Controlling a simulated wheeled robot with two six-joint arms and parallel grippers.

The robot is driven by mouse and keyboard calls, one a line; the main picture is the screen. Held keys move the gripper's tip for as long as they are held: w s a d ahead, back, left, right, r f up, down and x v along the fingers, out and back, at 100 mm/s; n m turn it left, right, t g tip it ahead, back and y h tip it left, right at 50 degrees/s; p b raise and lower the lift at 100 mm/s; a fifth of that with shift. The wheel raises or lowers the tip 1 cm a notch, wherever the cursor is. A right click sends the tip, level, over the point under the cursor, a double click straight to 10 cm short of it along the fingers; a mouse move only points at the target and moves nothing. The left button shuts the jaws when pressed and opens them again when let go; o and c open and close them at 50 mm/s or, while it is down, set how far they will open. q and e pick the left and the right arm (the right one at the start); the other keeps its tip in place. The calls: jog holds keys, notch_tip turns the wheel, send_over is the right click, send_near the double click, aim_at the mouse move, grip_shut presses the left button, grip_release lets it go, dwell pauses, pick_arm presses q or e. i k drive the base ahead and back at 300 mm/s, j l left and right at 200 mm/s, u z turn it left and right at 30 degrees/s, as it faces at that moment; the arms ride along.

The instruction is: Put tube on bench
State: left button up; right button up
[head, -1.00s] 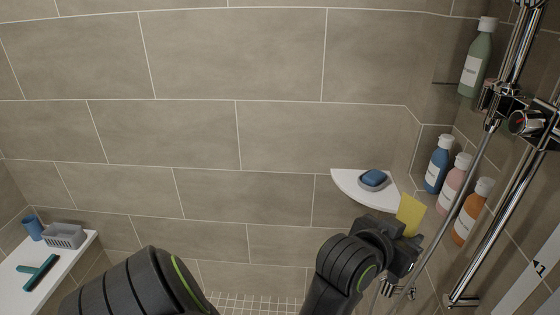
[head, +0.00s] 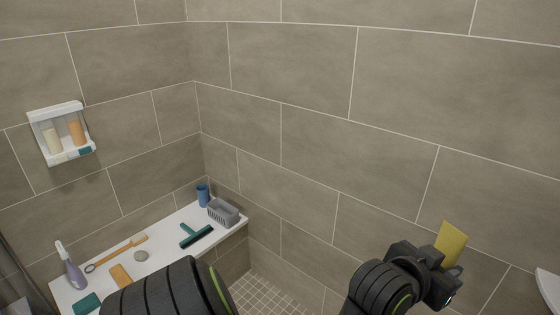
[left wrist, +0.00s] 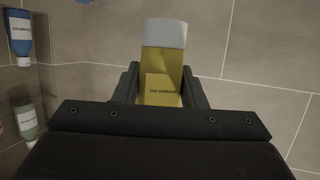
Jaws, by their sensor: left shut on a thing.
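My left gripper (head: 440,270) is at the lower right of the head view, shut on a yellow tube (head: 451,243) that sticks up from its jaws. In the left wrist view the tube (left wrist: 163,70) stands between the two fingers, with a pale grey end and small print on its yellow body. The white bench (head: 225,238) runs along the wall at the lower left of the head view, well to the left of the gripper and apart from the tube. My right gripper is not in view.
On the bench are a blue cup (head: 203,195), a grey basket (head: 223,212), a teal squeegee (head: 196,236), a brush (head: 117,252), a stone (head: 141,256), an orange block (head: 121,275), a teal item (head: 87,304) and a spray bottle (head: 70,268). A wall caddy (head: 62,132) hangs above.

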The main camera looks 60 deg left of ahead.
aim_at(160, 260)
jog(key=i+j+u, duration=0.1)
jog(key=u, duration=0.3)
jog(key=i+j+u, duration=0.1)
jog(key=u, duration=0.3)
jog(key=i+j+u, duration=0.15)
jog(key=u, duration=0.25)
jog(key=i+j+u, duration=0.1)
jog(key=u, duration=0.3)
jog(key=i+j+u, duration=0.6)
jog(key=i+u, duration=0.3)
jog(key=i+j, duration=0.3)
jog(key=j, duration=0.1)
